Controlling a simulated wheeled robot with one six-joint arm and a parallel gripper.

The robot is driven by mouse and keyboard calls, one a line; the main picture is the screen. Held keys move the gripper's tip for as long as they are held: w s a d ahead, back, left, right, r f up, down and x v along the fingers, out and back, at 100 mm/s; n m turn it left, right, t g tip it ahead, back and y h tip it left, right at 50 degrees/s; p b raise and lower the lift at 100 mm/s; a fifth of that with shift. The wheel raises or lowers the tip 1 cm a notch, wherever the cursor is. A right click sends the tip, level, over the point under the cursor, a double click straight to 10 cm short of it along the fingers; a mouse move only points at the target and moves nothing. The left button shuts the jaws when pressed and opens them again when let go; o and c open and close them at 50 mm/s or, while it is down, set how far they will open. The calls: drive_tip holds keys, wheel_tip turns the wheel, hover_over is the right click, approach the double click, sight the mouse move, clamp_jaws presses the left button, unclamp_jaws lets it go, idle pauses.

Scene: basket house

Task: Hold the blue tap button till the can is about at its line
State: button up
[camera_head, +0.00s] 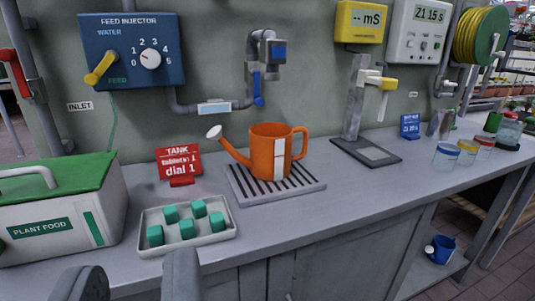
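The orange watering can (262,150) stands upright on a slatted drip tray (305,187) in the middle of the bench. A pale vertical strip (279,160) runs down its side; no fill level or line can be made out. No water is visible.
A feed injector panel (132,50) hangs at the upper left. A tray (145,246) of green cubes, a red sign (178,162) and a plant food box (62,215) stand on the left. A meter stand (366,150) and jars (446,156) are right.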

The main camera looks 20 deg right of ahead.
clamp_jaws()
idle(1.1)
